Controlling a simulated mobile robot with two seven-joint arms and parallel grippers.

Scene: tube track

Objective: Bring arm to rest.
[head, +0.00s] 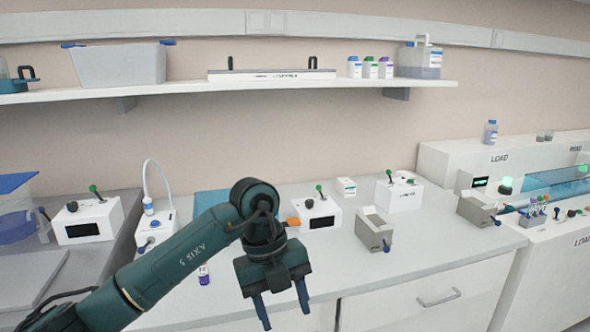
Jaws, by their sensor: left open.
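My left arm (190,248) comes in from the lower left and reaches over the front of the bench. Its left gripper (283,310) points down in front of the bench's front edge. Its two dark fingers are apart and nothing shows between them. My right gripper is not in the head view.
A shelf (300,90) hangs above. A machine labelled LOAD (460,160) stands at right. Bare bench lies right of the gripper.

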